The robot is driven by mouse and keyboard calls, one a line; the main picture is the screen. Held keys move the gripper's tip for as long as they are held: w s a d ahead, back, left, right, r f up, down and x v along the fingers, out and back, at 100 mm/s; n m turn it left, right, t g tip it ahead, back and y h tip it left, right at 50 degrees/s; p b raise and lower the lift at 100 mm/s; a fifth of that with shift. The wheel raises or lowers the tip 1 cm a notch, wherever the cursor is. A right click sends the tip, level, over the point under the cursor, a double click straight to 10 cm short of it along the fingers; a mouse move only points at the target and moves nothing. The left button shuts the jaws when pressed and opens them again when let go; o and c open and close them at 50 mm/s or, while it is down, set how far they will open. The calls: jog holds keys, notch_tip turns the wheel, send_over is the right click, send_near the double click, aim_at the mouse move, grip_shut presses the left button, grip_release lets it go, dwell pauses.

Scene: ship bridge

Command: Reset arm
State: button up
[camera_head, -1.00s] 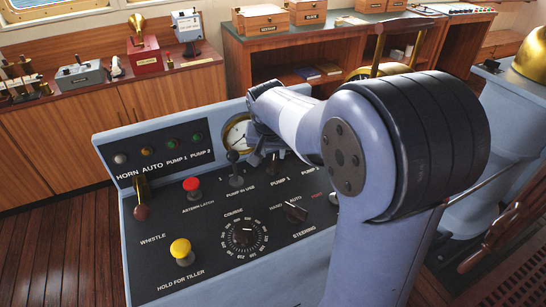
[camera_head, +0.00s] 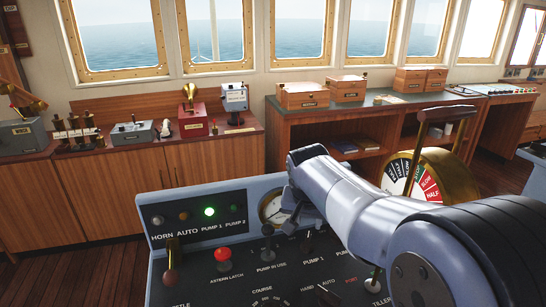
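My arm reaches in from the lower right over the blue-grey control console (camera_head: 160,262). My gripper (camera_head: 288,222) is at the arm's far end, low over the console's back edge beside the round gauge (camera_head: 270,207). It is small, dark and partly hidden by my own wrist, so its fingers do not show clearly. I see nothing held in it. The PUMP IN USE lever (camera_head: 267,246) stands just left of and nearer than the gripper.
The console also carries a red ASTERN LATCH button (camera_head: 223,255) and a whistle handle (camera_head: 171,265). A brass engine telegraph (camera_head: 459,172) stands close behind my arm on the right. Wooden cabinets (camera_head: 190,165) line the back under the windows.

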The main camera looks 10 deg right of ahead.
aim_at(308, 238)
jog(key=x, duration=0.9)
jog(key=shift+d+f, duration=0.1)
jog(key=shift+f, duration=0.1)
jog(key=shift+r, duration=0.15)
